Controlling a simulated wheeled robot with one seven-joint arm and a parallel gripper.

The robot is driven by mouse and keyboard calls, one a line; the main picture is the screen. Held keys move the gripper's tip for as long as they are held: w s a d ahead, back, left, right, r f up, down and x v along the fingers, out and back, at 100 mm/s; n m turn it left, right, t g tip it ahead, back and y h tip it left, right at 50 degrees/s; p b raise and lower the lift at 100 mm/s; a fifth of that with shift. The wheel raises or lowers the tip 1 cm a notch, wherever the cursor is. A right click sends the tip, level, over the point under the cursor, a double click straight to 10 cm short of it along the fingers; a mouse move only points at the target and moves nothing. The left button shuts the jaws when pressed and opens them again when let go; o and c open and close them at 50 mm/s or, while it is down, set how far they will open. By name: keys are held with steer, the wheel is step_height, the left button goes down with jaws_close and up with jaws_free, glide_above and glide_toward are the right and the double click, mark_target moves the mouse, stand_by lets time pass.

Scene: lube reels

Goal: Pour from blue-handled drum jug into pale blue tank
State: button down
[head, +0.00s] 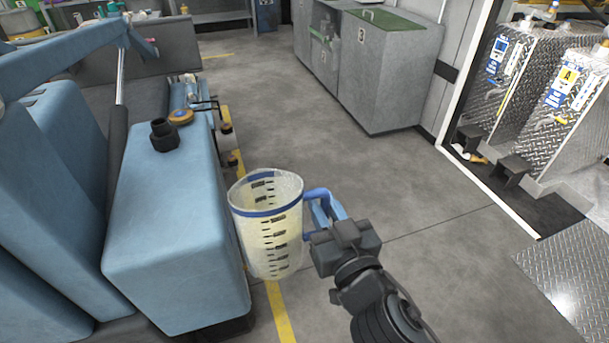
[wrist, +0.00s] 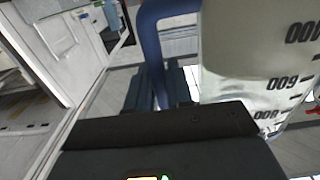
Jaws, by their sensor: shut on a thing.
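The drum jug (head: 268,225) is a translucent measuring jug with a blue band, a blue handle (head: 318,203) and black scale marks. Pale yellow shows through its wall. My gripper (head: 328,222) is shut on the handle, and the jug hangs nearly upright above the floor. The wrist view shows the blue handle (wrist: 152,50) and part of the jug's wall (wrist: 250,50). The pale blue tank (head: 172,220) stands just left of the jug.
A pale blue beam (head: 70,58) and a rod (head: 120,85) rise over the tank's left side. Grey cabinets (head: 385,70) stand at the back. Diamond-plate tanks (head: 568,100) stand at the right. The grey floor (head: 430,190) between them is clear.

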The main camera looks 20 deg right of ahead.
steer(key=d+f, duration=0.4)
steer(key=f, duration=0.5)
steer(key=shift+w+f+y, duration=0.3)
steer(key=shift+w, duration=0.15)
steer(key=shift+d, duration=0.15)
